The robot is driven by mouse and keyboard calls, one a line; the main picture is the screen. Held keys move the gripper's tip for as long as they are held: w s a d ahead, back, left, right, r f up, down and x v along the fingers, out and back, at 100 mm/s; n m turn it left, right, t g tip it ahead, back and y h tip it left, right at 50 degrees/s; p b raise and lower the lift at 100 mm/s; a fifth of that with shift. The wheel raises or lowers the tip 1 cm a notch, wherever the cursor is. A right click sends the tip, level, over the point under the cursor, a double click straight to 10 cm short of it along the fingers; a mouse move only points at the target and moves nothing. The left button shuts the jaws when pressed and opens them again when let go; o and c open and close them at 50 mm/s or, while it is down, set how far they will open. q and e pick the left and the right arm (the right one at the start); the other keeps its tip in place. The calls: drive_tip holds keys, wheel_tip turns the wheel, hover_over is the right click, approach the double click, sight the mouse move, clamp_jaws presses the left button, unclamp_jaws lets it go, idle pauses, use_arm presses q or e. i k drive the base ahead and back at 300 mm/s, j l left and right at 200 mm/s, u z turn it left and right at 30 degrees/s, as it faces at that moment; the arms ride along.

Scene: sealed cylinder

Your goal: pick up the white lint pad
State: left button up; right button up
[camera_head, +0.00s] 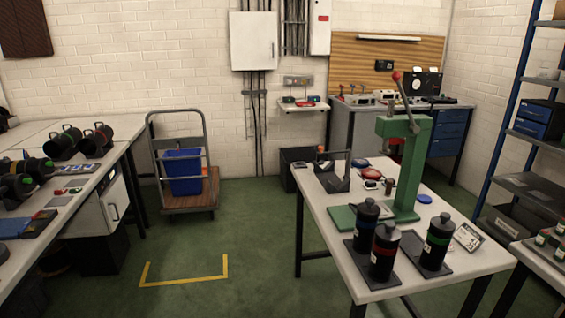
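I cannot make out a white lint pad for certain in the head view. A small pale item (389,187) lies on the right table (425,284) beside the green press, too small to identify. A black-and-white card or label (468,237) lies at that table's right side. Three black cylinders with coloured bands, blue (366,222), red (384,250) and green (437,240), stand upright on dark plates at the front of the table. Neither of my grippers is in view.
A green lever press (410,165) stands on the right table. A trolley (188,200) with a blue bin (183,171) stands by the back wall. A cluttered bench (105,160) lines the left. Green floor (250,240) between them is clear, with a yellow marking (183,282).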

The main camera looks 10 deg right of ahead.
sight(370, 185)
drive_tip(key=i+z, duration=0.2)
drive_tip(key=i, duration=0.3)
drive_tip(key=i+j+z, duration=0.25)
drive_tip(key=i, duration=0.25)
drive_tip(key=i+j+z, duration=0.2)
drive_tip(key=i, duration=0.3)
drive_tip(key=i+j+z, duration=0.2)
drive_tip(key=i+j, duration=0.15)
drive_tip(key=i, duration=0.15)
drive_tip(key=i+j+z, duration=0.45)
drive_tip(key=z, duration=0.15)
drive_tip(key=i+j+z, duration=0.3)
drive_tip(key=j+z, duration=0.3)
drive_tip(key=i+j+z, duration=0.15)
drive_tip(key=j+z, duration=0.15)
drive_tip(key=j, duration=0.15)
drive_tip(key=i+j+z, duration=0.1)
drive_tip(key=j+z, duration=0.55)
drive_tip(key=j, duration=0.15)
